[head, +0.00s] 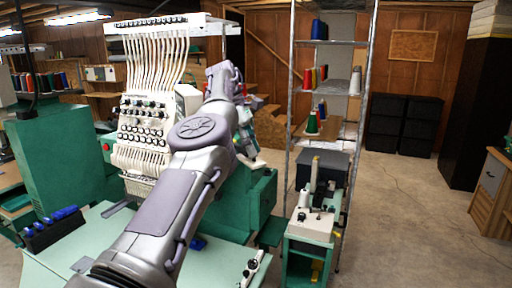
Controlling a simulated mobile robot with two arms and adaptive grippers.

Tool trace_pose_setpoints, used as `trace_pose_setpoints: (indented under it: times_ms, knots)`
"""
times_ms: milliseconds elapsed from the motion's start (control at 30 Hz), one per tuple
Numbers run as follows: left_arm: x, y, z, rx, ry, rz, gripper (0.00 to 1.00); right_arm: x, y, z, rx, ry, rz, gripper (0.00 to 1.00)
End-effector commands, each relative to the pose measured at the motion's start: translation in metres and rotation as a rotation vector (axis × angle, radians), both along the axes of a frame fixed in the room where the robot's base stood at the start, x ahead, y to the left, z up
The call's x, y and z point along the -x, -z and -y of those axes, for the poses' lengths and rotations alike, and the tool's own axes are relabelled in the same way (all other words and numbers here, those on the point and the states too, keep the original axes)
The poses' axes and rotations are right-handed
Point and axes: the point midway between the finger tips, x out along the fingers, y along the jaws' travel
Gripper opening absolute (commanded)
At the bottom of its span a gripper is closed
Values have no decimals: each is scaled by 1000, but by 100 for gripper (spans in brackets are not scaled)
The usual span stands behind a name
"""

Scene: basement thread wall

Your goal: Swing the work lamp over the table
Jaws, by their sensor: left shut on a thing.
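My left arm rises from the bottom middle, and its left gripper (248,147) is small and partly hidden behind the arm, just right of the embroidery machine. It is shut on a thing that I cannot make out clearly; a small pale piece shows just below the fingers. I cannot pick out the work lamp with certainty. The pale green table (85,245) lies at the lower left, partly covered by my arm. My right gripper is not in view.
The multi-needle embroidery machine (143,125) with white threads stands behind the table. A metal shelf (330,43) with thread cones is right of centre, behind a small machine (312,222) on a green stand. Black cabinets (403,125) stand farther back. The floor at right is open.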

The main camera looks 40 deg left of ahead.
Motion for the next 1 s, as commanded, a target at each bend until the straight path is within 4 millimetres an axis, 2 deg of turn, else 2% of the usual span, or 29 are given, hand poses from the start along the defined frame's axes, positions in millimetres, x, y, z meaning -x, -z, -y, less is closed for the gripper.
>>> trace_pose_setpoints:
  times_ms: [567,600,733,1000]
  knots:
    - [3,0,-3,-3,29,1,0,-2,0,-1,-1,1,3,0]
    - [3,0,-3,-3,29,1,28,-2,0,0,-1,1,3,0]
    - [3,0,-2,-2,30,0,49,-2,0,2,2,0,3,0]
    - [3,0,-2,-1,29,0,49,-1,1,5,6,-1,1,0]
